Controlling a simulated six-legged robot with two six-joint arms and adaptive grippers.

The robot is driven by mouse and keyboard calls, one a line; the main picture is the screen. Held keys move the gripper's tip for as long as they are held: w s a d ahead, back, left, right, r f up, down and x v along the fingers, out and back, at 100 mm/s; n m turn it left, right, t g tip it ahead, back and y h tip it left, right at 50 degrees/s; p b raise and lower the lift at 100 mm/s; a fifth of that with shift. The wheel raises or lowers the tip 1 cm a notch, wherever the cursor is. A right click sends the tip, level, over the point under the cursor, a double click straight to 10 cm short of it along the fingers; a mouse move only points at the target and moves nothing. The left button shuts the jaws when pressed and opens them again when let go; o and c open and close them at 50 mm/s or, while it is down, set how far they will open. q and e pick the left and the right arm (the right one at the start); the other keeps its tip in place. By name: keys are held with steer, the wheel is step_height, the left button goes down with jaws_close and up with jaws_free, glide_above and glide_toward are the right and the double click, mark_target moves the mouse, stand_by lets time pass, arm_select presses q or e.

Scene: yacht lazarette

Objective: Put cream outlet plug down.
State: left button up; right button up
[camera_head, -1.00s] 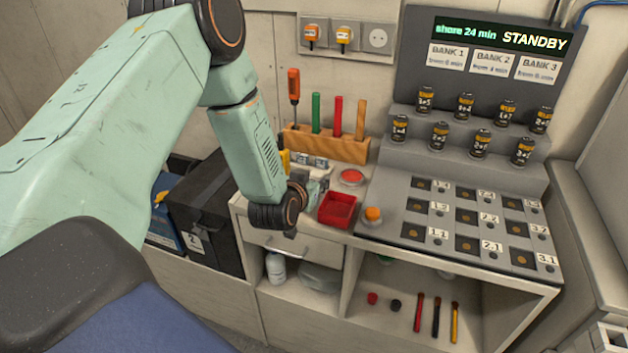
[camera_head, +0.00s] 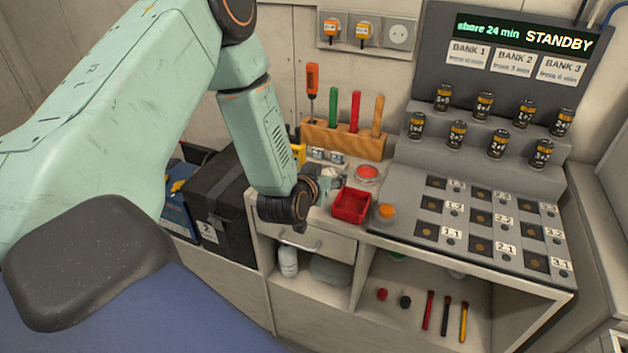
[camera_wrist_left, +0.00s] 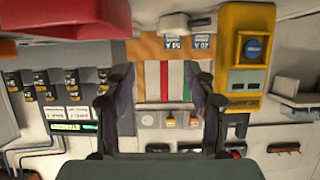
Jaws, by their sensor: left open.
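My left gripper (camera_head: 330,185) is over the bench, just left of the red tray, with its fingers partly hidden by the wrist. In the left wrist view its two fingers (camera_wrist_left: 164,100) are apart with nothing between them. A small whitish object (camera_wrist_left: 186,22) lies on the bench beyond the fingertips in that view; it may be the cream outlet plug, but I cannot tell for sure. The outlet panel (camera_head: 381,24) on the wall has orange and yellow plugs in two sockets and an empty third socket (camera_head: 399,34). My right gripper is not in view.
The red tray (camera_head: 351,206), a red button (camera_head: 367,173) and an orange knob (camera_head: 386,212) are near the gripper. A wooden tool rack (camera_head: 342,139) stands behind. The yellow meter (camera_wrist_left: 247,55) is at the right in the wrist view. Battery cells (camera_head: 484,105) stand on steps at right.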

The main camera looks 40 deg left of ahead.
arm_select(q)
steer(key=p+v, duration=0.1)
steer(key=v, duration=0.9)
steer(key=s+d+f+m+g+h, duration=0.25)
steer(key=s+d+f+g, duration=0.45)
steer(key=s+f, duration=0.5)
steer(key=s+d+f+g, duration=0.2)
steer(key=s+f+g, duration=0.1)
steer(key=s, duration=0.5)
steer(key=s+d+f+g, duration=0.2)
steer(key=s+f+g, duration=0.1)
steer(key=s, duration=0.5)
steer(key=shift+s+d+f+h, duration=0.2)
steer(key=shift+s+f+h, duration=0.15)
steer(key=shift+f, duration=0.45)
step_height(320, 180, down, 9)
steer(key=b, duration=0.8)
steer(key=shift+b, duration=0.35)
